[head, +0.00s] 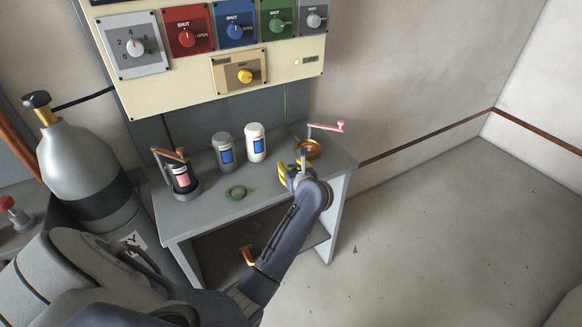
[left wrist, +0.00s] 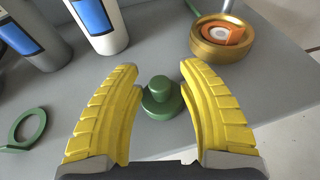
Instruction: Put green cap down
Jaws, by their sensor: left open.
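The green cap (left wrist: 162,97), a round disc with a knob on top, rests knob up on the grey bench top. My left gripper (left wrist: 160,78) is open, with its yellow fingers on either side of the cap and a gap to each. In the head view, my left gripper (head: 292,168) is low over the bench's right part, and the cap is hidden or too small to make out there. A flat green ring with a tab (left wrist: 22,128) lies to the left; it also shows in the head view (head: 235,192). My right gripper is not in view.
A white canister (head: 256,143) and a grey canister (head: 223,149) stand at the back. The bench (head: 205,222) is clear in front.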

